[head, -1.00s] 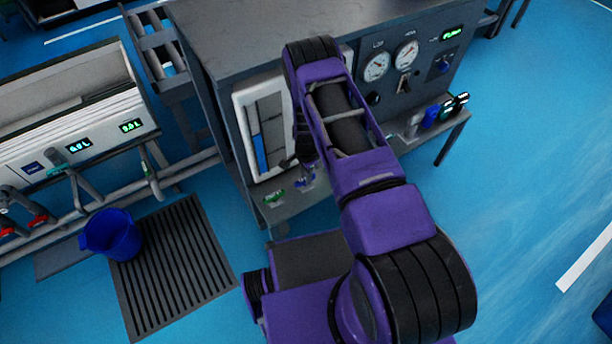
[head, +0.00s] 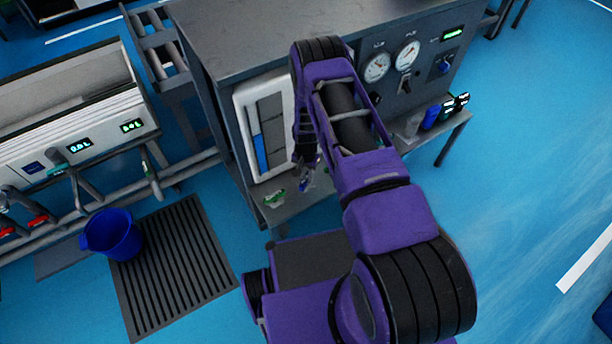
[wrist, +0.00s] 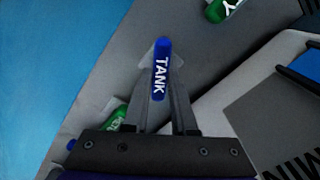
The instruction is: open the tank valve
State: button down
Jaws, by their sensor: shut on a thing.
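The tank valve's blue lever, lettered TANK (wrist: 161,70), lies between the fingers of my gripper (wrist: 162,88) in the wrist view. The fingers are shut on it, and the lever lies along them. In the head view my gripper (head: 305,165) points down beside the bench's lower shelf, right of the white-framed panel. A small bit of the blue lever (head: 311,181) shows at its tips. The valve body is mostly hidden.
A green lever (wrist: 118,118) sits left of my gripper, and another green lever (wrist: 217,11) at the upper right. The white-framed panel (head: 240,112) is close by. Gauges (head: 377,67) are on the bench front. A blue bucket (head: 112,236) stands on the floor at left.

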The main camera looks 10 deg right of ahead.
aim_at(306, 178)
jog(key=shift+n, duration=0.6)
jog(key=c, duration=0.7)
grip_release()
jog(key=shift+r, duration=0.15)
notch_tip(306, 178, up, 17)
jog(key=p, duration=0.2)
jog(key=shift+p, duration=0.35)
jog(key=shift+r, duration=0.15)
